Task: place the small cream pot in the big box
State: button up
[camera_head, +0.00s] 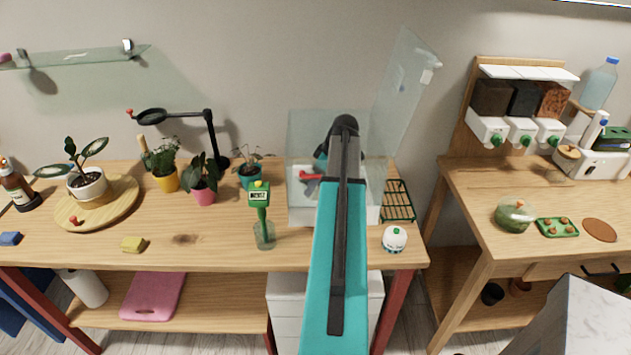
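The big box (300,214) stands at the right of the left workbench. It has a white base, clear walls and a raised clear lid (405,85). My teal arm crosses in front and covers much of it. My arm's dark far end is over or behind the box; my gripper's fingers are hidden, so I cannot tell what they hold. A cream-white pot (92,188) with a broad-leaved plant stands on a round wooden board at the left. A small white round item (394,239) with green marks sits right of the box; I cannot tell whether it is a pot.
Yellow (166,180), pink (204,195) and teal (250,179) plant pots and a black lamp (215,140) line the bench's back. The bench's front middle is mostly clear.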

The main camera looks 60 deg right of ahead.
jog(key=o, duration=1.3)
jog(key=shift+r, duration=0.2)
jog(key=b+v, duration=0.2)
jog(key=v, duration=1)
jog(key=shift+s+f+b, duration=0.1)
jog(key=shift+b, duration=0.25)
